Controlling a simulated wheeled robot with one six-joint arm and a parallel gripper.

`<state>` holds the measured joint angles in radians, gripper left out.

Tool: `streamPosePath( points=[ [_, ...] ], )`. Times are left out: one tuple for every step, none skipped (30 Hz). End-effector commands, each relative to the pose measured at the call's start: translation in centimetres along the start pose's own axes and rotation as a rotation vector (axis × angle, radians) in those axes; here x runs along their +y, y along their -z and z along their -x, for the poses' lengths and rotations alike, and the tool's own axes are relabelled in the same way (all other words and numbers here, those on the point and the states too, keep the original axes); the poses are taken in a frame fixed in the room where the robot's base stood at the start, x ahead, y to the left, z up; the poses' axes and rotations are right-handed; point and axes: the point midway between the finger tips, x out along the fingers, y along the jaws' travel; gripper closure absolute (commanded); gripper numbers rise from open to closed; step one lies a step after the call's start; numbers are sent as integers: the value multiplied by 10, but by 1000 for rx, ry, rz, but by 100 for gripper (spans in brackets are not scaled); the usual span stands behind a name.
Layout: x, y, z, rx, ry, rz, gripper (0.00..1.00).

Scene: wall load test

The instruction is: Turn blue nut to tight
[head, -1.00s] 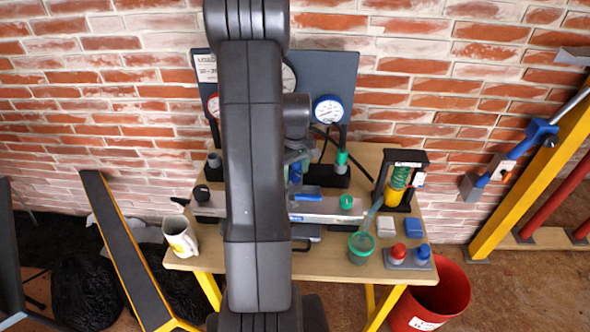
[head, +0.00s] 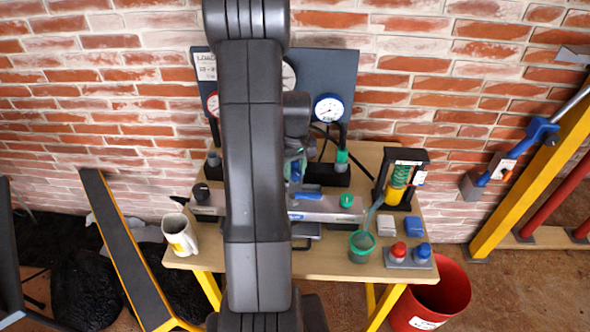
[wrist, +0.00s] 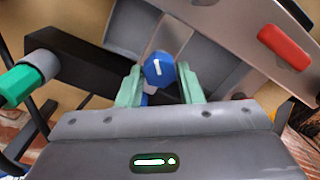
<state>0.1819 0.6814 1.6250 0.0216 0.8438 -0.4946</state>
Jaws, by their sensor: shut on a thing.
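The blue nut (wrist: 159,70) sits between the two pale green fingers of my gripper (wrist: 160,76) in the wrist view. A short white line shows on its face. My gripper is shut on the nut, though the contact on its sides is partly hard to see. In the head view my arm covers much of the bench, and my gripper (head: 297,166) shows only in part beside it, with a bit of blue between the fingers.
A green nut on a grey fitting (wrist: 22,82) is left in the wrist view; a red part (wrist: 285,46) is upper right. The bench (head: 330,268) holds a mug (head: 181,236), a green cup (head: 361,246), a spring stand (head: 402,178) and red and blue knobs. A gauge panel (head: 345,70) stands behind.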

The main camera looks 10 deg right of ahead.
Motion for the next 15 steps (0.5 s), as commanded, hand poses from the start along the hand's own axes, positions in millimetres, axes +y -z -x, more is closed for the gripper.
streamPosePath(
  points=[
    [0,0,0,2,-1,-34,90],
    [1,0,0,3,-1,-58,90],
    [1,0,0,3,-1,-91,90],
    [1,0,0,4,-1,-118,90],
    [1,0,0,4,-1,-145,90],
    [1,0,0,5,-1,-181,90],
    [1,0,0,5,-1,-209,90],
    [1,0,0,5,-1,-237,90],
    [1,0,0,6,-1,-274,90],
    [1,0,0,7,-1,-302,90],
    [1,0,0,7,-1,-329,90],
    [1,0,0,8,-1,-364,90],
    [1,0,0,8,-1,-390,90],
    [2,0,0,9,-1,-415,90],
    [2,0,0,10,-1,-448,90]
  ],
)
